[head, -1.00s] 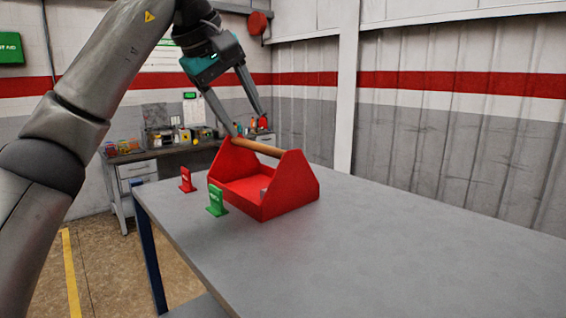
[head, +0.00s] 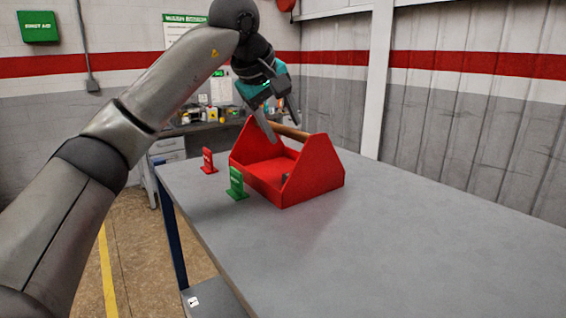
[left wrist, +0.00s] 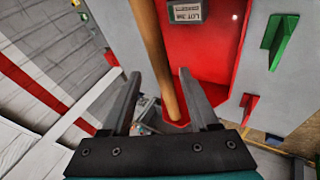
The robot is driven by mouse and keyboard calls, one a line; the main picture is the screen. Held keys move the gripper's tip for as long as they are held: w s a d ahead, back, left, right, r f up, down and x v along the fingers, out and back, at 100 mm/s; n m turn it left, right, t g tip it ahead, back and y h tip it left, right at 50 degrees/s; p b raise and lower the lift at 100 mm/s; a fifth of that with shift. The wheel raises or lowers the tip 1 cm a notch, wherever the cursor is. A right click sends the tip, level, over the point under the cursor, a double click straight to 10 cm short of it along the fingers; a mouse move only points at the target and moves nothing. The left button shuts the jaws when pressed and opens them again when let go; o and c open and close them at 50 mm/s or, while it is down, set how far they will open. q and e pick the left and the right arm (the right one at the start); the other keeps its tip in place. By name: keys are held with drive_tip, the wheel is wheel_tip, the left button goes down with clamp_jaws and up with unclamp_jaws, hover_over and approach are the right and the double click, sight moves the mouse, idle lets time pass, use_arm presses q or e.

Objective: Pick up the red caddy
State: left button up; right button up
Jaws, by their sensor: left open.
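The red caddy (head: 312,172) stands upright on the grey table, with a brown wooden handle (head: 291,131) across its top. My left gripper (head: 284,131) is open at the handle, with its dark fingers pointing down. In the left wrist view the handle (left wrist: 155,50) passes between the two open fingers (left wrist: 158,76), apart from both; I cannot tell how deep it sits between them. The caddy's red inside (left wrist: 200,55) holds a small grey block labelled "LOT" (left wrist: 187,11). My right gripper is not in view.
A green sign stand (head: 236,184) and a red sign stand (head: 208,161) stand on the table left of the caddy. The grey table (head: 420,230) is clear to the right and in front. A cluttered workbench (head: 166,147) stands behind, near the wall.

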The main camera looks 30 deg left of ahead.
use_arm(q)
drive_tip(key=shift+p+x, duration=0.3)
drive_tip(key=shift+x, duration=2)
drive_tip(key=shift+s+f, duration=0.15)
drive_tip(key=shift+s, duration=0.05)
clamp_jaws()
